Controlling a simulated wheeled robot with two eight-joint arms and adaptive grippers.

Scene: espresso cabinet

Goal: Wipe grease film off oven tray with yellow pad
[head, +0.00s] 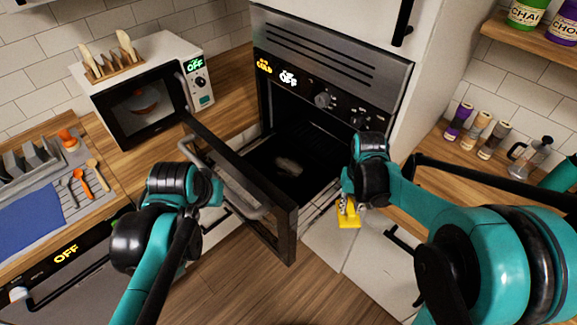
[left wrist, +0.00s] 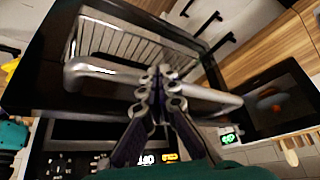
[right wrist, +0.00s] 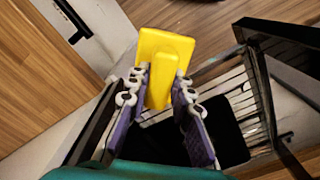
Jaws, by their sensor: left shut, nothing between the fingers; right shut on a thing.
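The dark oven tray (head: 265,172) lies inside the open oven, with a pale greyish grease film patch (head: 288,166) near its middle. My right gripper (right wrist: 163,85) is shut on the yellow pad (right wrist: 170,48) and holds it by its grip block. In the head view the pad (head: 348,215) hangs outside the oven, right of the opening, apart from the tray. My left gripper (left wrist: 161,78) is shut and empty at the oven door's handle (left wrist: 215,92); I cannot tell whether it touches. In the head view its fingertips are mostly hidden.
The oven door (head: 262,205) stands open toward me, between my two arms. A white microwave (head: 150,95) stands on the left counter. A drying rack with utensils (head: 75,175) is further left. Spice jars (head: 475,130) and a moka pot (head: 528,152) stand on the right counter.

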